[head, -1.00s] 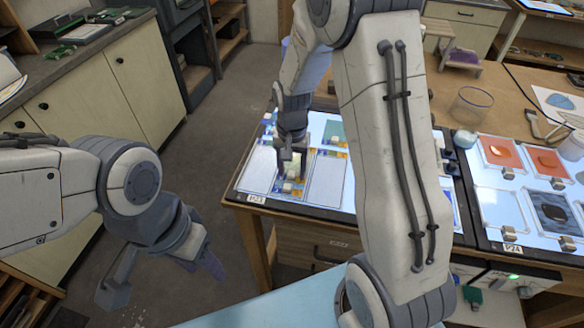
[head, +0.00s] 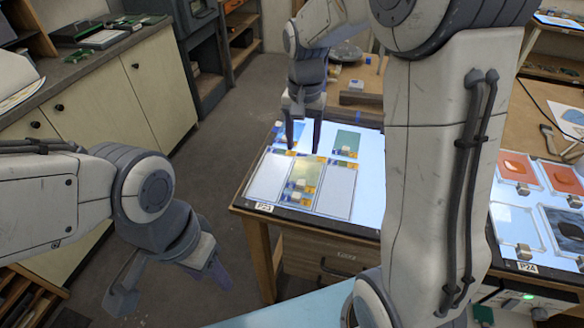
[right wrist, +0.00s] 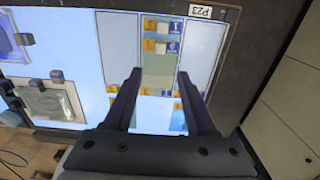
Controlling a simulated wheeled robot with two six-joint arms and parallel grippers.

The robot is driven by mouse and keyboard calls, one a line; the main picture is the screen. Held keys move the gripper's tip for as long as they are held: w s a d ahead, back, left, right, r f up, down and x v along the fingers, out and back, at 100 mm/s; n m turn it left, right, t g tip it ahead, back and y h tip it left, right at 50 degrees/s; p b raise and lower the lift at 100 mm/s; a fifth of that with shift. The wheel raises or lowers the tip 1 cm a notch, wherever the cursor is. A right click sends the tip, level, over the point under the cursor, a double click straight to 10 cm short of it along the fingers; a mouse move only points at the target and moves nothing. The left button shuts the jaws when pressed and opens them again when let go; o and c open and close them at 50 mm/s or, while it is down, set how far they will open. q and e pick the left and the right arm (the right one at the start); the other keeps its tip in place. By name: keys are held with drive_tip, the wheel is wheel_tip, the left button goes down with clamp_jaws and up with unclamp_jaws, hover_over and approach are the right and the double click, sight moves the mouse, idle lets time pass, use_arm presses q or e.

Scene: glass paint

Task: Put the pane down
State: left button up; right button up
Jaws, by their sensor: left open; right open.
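A greenish-yellow pane (head: 304,173) with blue and yellow tabs lies on the lit panel (head: 372,170) labelled P23, between two pale blank rectangles. My right gripper (head: 303,150) is open and empty, above the pane's far end. In the right wrist view, the pane (right wrist: 158,68) shows between the two spread fingers (right wrist: 161,75), not gripped. My left gripper (head: 170,285) is open and empty, low at the left, away from the panel.
A darker green pane (head: 347,141) lies at the panel's back. A second lit panel labelled P24 (head: 527,267) holds orange and dark panes at right. My right arm hides the space between the panels. A cabinet (head: 110,90) stands at left with open floor before it.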

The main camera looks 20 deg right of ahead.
drive_tip(key=s+a+r+n, duration=0.1)
drive_tip(key=s+a+n, duration=0.6)
drive_tip(key=s+a, duration=0.4)
drive_tip(key=s+a+f+n+y, duration=0.1)
drive_tip(key=s+a+n, duration=0.2)
drive_tip(key=s+n, duration=0.4)
drive_tip(key=s, duration=0.5)
drive_tip(key=shift+s+f, duration=0.35)
